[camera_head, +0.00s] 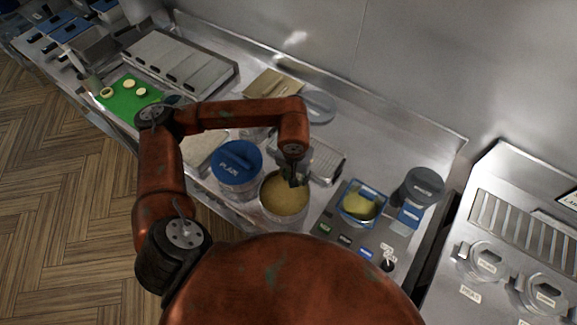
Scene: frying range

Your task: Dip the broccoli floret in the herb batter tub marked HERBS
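My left gripper (292,182) points down over an open round tub (266,207) of yellowish batter. Its tips are at or just above the batter; I cannot tell whether they touch it. A small dark green patch shows at the fingertips, too small to tell as the broccoli floret or part of the gripper. Whether the fingers are open or shut is unclear. No HERBS marking is readable on this tub. My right gripper is not in view.
A blue-lidded tub (237,160) marked PLAIN stands left of the batter tub. A blue-rimmed basket (360,203) with yellowish contents and a dark-lidded container (423,187) stand right. A green board (130,98) with pale slices lies far left. Lidded pots (482,260) stand at far right.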

